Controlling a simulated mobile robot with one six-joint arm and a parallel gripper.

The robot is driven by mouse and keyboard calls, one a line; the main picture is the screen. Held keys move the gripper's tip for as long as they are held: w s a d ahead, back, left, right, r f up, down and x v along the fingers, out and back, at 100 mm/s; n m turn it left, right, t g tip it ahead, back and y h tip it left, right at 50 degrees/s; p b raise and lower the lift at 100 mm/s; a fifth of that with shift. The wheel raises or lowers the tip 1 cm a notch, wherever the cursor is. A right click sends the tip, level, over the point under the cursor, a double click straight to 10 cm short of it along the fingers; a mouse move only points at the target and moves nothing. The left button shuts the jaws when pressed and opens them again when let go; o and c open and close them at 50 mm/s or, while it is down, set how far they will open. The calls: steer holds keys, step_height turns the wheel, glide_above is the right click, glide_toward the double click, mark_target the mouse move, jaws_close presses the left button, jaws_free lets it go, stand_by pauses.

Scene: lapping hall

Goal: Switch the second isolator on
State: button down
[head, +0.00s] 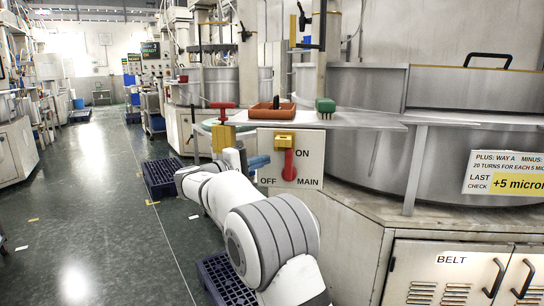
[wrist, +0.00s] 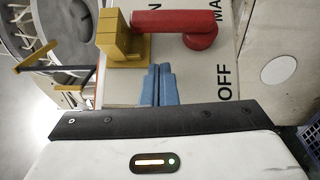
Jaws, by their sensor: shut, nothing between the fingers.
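A pale isolator panel (head: 311,178), lettered ON, OFF and MAIN, is fixed to the front of the machine bench. Its red handle (head: 289,165) stands upright beside ON, with a yellow block (head: 284,140) at its upper end. The wrist view shows the handle (wrist: 165,22) sideways, its round end near MAIN and its other end at the yellow block (wrist: 113,38). My gripper (head: 262,161) is shut and empty in front of the panel, left of the handle. The blue fingertips (wrist: 157,68) lie together beside the handle; I cannot tell whether they touch it. No panel marked second shows.
A red T-shaped handle on a yellow block (head: 222,134) stands left of the panel. A brown tray (head: 272,111) and green block (head: 325,105) sit on the ledge above. Dark blue pallets (head: 160,175) lie on the floor beside my arm.

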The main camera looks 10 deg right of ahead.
steer(key=p+v, duration=0.1)
steer(key=v, duration=0.9)
steer(key=shift+a+r, duration=0.2)
steer(key=shift+r, duration=0.15)
steer(key=shift+s, duration=0.15)
steer(key=s+d+r+m+g+y+p, duration=0.1)
steer(key=s+d+r+g+y+p, duration=0.25)
steer(key=s+d+p, duration=0.45)
steer(key=s+d+r+g+y+p, duration=0.2)
steer(key=s+d+g+y+p, duration=0.15)
steer(key=s+d+p, duration=0.55)
steer(key=s+d+r+m+y+p, duration=0.1)
steer(key=s+m+y+p, duration=0.4)
steer(key=s, duration=1.5)
steer(key=y+p, duration=0.4)
steer(key=shift+d+r+m, duration=0.3)
steer(key=shift+m, duration=0.1)
